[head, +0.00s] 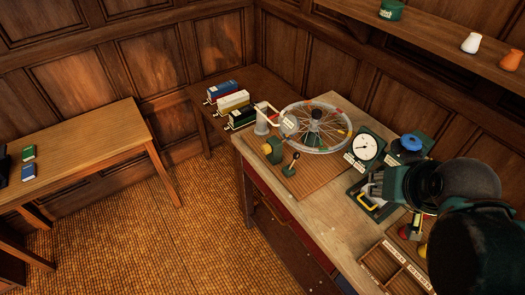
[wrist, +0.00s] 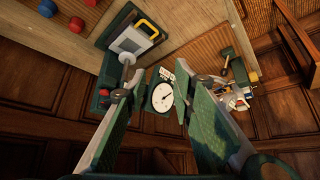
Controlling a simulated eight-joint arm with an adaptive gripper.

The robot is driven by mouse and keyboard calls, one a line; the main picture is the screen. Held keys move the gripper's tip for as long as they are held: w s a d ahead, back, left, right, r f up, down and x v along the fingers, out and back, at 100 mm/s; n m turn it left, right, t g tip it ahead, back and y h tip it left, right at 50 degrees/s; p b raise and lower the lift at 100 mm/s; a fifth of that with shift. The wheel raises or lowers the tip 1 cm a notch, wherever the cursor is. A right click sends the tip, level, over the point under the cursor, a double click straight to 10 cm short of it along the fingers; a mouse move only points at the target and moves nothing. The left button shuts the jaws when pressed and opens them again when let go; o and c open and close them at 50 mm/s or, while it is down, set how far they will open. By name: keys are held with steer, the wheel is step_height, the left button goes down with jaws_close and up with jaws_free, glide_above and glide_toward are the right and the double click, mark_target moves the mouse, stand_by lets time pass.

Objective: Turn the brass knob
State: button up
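A round, brass-yellow knob (head: 267,148) shows on a dark green mount at the left end of the wooden board, in the head view. I cannot clearly pick it out in the wrist view. My gripper (head: 374,187) is well to the right of it, over the panel with the yellow handle. In the wrist view my gripper (wrist: 166,82) is open, its two green fingers wide apart with nothing held between them. A white dial gauge (wrist: 162,97) shows in the gap beyond the fingers.
The bench's front left top (head: 325,235) is clear.

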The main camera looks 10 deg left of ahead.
steer(key=o, duration=0.3)
steer(key=shift+w+a, duration=0.1)
steer(key=shift+w, duration=0.05)
steer(key=w+a+f+n+h+b, duration=0.15)
steer(key=w+a+n+h, duration=0.25)
steer(key=w+a+n, duration=0.5)
steer(key=w+a+f+n+h, duration=0.35)
steer(key=w+a+n, duration=0.45)
steer(key=w, duration=0.3)
steer(key=n+t+h+b, duration=0.5)
steer(key=n+t+b, duration=0.15)
steer(key=n, duration=0.35)
glide_toward(263, 150)
steer(key=shift+w+d+r+g, duration=0.25)
steer(key=shift+w+d+g, duration=0.15)
steer(key=shift+w, duration=0.2)
steer(key=shift+d, duration=0.1)
steer(key=shift+b+x, duration=0.9)
steer(key=shift+x, duration=3.05)
